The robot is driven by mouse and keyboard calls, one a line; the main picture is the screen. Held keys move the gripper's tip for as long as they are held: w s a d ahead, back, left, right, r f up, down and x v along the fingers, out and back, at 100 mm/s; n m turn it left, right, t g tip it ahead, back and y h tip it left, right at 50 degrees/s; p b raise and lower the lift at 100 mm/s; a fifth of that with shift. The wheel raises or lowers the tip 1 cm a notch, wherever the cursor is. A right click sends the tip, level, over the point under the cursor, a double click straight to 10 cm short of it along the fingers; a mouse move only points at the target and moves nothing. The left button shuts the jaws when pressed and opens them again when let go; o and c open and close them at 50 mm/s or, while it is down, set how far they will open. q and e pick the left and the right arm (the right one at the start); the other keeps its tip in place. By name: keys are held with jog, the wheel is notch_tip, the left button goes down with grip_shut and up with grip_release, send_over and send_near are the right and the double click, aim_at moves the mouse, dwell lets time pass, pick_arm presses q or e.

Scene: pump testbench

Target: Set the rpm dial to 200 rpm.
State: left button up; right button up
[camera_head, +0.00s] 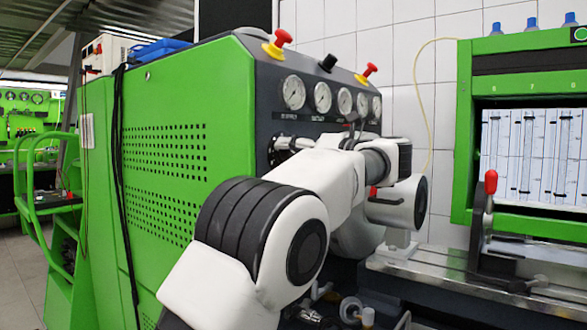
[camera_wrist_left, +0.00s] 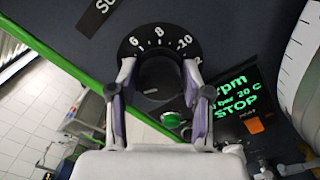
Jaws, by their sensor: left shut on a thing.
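The rpm dial (camera_wrist_left: 158,78) is a round black knob with a ring of white numbers, set in the dark panel in the left wrist view. Its pointer cannot be made out. My left gripper (camera_wrist_left: 158,70) has one finger on each side of the knob and is shut on it. In the head view the left gripper (camera_head: 291,143) reaches the panel below the leftmost gauge, and the dial there is hidden. A display (camera_wrist_left: 231,97) beside the dial shows green text with "rpm" and "STOP"; its rpm number is not readable. My right gripper is not in view.
Several round gauges (camera_head: 293,92) line the panel above the gripper. A green button (camera_wrist_left: 171,119) and an orange button (camera_wrist_left: 255,125) sit near the dial. Red knobs (camera_head: 282,37) stand on top of the green cabinet (camera_head: 185,110). A metal bench (camera_head: 440,268) lies at right.

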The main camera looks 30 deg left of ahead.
pick_arm(q)
jog(key=shift+r+n+b, duration=0.1)
jog(key=shift+n+b, duration=0.6)
jog(key=shift+n, duration=0.4)
jog(key=o, duration=1)
jog(key=shift+a, duration=0.1)
jog(key=shift+o, duration=0.2)
jog(key=d, duration=1.2)
jog(key=shift+s, duration=0.35)
